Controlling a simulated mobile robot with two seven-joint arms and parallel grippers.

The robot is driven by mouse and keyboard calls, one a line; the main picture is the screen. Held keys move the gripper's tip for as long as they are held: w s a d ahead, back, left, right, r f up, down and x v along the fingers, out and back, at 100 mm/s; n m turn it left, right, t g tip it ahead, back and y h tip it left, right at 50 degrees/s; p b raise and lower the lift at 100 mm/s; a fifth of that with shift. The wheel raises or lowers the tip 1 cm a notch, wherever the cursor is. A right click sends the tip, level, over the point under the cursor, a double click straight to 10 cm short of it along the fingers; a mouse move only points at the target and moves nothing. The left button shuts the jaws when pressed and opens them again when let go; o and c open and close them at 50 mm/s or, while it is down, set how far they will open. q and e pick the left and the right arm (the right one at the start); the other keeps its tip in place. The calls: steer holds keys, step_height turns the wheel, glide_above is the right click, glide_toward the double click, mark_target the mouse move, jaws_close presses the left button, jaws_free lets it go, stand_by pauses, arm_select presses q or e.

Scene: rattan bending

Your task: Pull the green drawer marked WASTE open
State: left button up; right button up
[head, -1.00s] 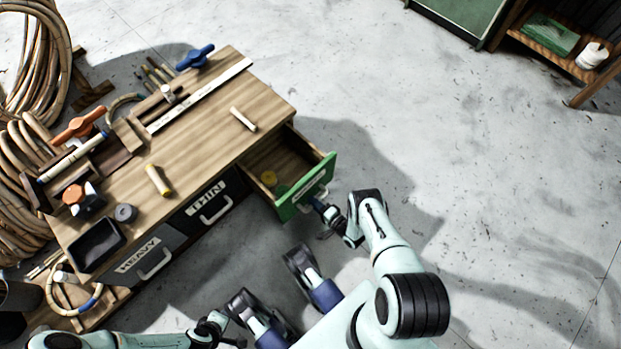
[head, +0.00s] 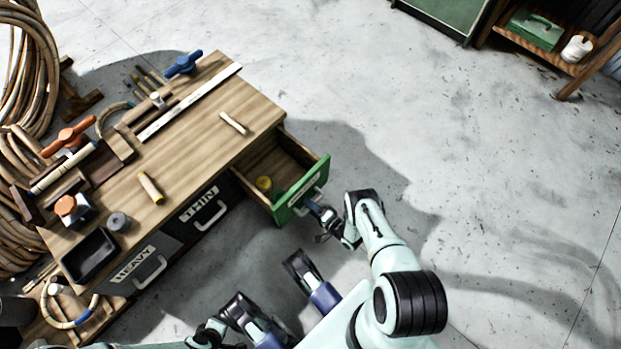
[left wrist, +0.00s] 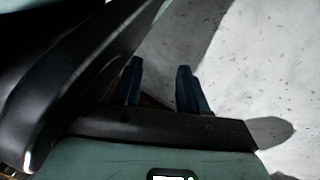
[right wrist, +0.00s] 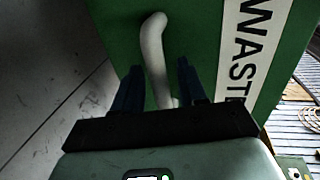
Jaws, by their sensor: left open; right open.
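The green WASTE drawer (head: 302,190) stands pulled out from the right end of the wooden workbench, its inside exposed with a small yellow round item (head: 264,184) in it. My right gripper (head: 320,216) is at the outer side of the green front. In the right wrist view, the white WASTE label (right wrist: 243,50) and pale bar handle (right wrist: 153,45) show; the handle runs between the open fingers (right wrist: 158,85). Whether the fingers touch it cannot be told. My left gripper (left wrist: 160,88) is open and empty over bare floor in the left wrist view.
The black THIN drawer (head: 205,208) and HEAVY drawer (head: 140,268) are shut. The benchtop (head: 190,150) carries tools, a black tray (head: 90,255) and dowels. Rattan coils (head: 30,80) stand at left. The floor (head: 440,130) right of the drawer is clear.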

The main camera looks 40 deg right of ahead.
arm_select(q)
steer(key=shift+t, duration=0.4)
steer(key=shift+w+d+r+p, duration=0.25)
steer(key=shift+w+r+p, duration=0.15)
steer(key=shift+r, duration=0.35)
steer(key=shift+w+d+r+p, duration=0.25)
steer(key=shift+r+p, duration=0.25)
steer(key=shift+r, duration=0.25)
steer(key=shift+w+d+r+p, duration=0.25)
steer(key=shift+w+r+p, duration=0.15)
steer(key=shift+r, duration=0.35)
arm_select(e)
steer(key=v, duration=1.3)
steer(key=shift+d, duration=0.15)
